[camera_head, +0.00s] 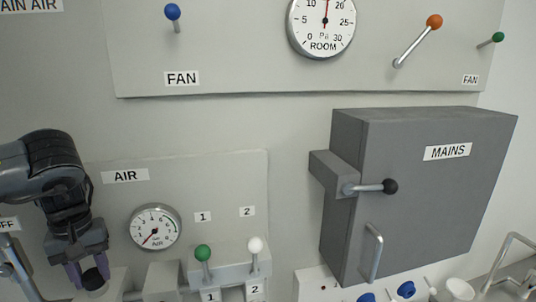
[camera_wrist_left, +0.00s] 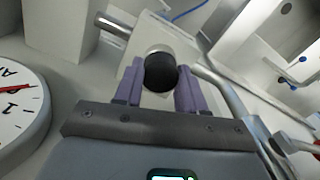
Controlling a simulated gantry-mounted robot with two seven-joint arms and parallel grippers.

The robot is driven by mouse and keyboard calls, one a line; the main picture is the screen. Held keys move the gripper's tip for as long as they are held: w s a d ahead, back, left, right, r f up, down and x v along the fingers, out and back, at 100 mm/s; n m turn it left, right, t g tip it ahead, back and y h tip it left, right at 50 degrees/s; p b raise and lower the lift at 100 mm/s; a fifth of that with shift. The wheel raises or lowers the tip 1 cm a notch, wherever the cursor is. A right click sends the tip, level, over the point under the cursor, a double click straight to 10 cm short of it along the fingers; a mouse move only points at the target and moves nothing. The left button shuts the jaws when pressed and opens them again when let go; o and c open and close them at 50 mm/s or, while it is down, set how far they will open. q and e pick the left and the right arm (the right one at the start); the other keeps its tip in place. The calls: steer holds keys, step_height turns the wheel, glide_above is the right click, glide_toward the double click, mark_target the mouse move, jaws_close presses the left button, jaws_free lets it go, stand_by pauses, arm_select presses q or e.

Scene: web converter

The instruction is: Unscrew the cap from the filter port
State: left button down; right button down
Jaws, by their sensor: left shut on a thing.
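The cap is a black round piece (camera_wrist_left: 161,72) on a pale filter port housing (camera_wrist_left: 128,58) in the left wrist view. It also shows in the head view (camera_head: 93,279) at the lower left. My left gripper (camera_wrist_left: 160,88) has its two purple fingers on either side of the black cap and is shut on it. In the head view my left gripper (camera_head: 88,272) points down at the cap, below the AIR label. The fingers hide the cap's sides, and its thread is not visible. My right gripper is in neither view.
An AIR gauge (camera_head: 155,227) sits right of my left gripper. Levers with a green knob (camera_head: 203,253) and a white knob (camera_head: 255,245) stand further right. A grey MAINS box (camera_head: 425,190) with a black-knobbed handle juts out at the right. A metal pipe (camera_wrist_left: 228,95) runs close by the gripper.

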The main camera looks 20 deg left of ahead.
arm_select(q)
steer(key=shift+n, duration=0.5)
steer(key=c, duration=0.7)
jaws_free()
steer(key=shift+c, duration=0.2)
steer(key=shift+r+m, duration=0.1)
steer(key=shift+m, duration=0.9)
steer(key=shift+p, duration=0.3)
